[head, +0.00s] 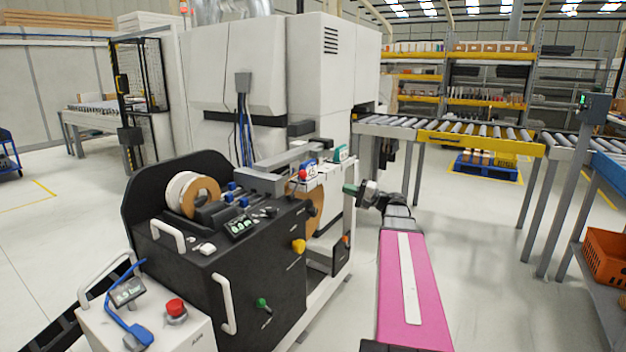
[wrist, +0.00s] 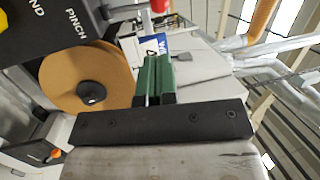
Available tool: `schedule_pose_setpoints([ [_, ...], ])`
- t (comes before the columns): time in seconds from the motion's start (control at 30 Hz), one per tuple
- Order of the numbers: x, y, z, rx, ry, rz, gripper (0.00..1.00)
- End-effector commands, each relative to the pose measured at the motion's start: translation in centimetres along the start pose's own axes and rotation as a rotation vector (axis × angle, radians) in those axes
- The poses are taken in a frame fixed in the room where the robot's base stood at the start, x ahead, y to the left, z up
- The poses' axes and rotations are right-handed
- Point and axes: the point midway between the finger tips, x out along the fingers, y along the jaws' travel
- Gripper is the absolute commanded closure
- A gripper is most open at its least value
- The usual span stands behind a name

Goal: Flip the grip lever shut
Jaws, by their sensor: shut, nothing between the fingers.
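The edge bander's black feed unit (head: 255,270) has several coloured knobs; no label that I can read says grip, so I cannot tell which is the grip lever. A red knob (head: 303,175) sits by a blue-and-white label on the unit's far right end; a red piece also shows at the top of the wrist view (wrist: 160,5). A yellow knob (head: 298,246) and a green-knobbed lever (head: 263,303) are on the side face. My gripper (head: 347,188) is shut and empty, right of the unit. Its green fingers (wrist: 157,62) point toward the blue-and-white label (wrist: 162,44).
A brown banding roll (wrist: 88,75) shows left of my fingers, near the word PINCH. A second roll (head: 205,190) sits on top of the unit. A red stop button (head: 176,308) is at the front.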

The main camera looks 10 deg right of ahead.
Motion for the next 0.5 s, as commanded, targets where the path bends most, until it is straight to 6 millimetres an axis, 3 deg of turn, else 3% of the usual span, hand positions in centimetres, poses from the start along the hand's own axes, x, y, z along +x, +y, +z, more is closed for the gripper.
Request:
schedule_pose_setpoints([
  [0.3,0.2,0.0,0.0,0.0,-0.001,0.002,1.0],
  [0.5,2.1,0.1,0.0,0.0,-0.003,0.002,1.0],
])
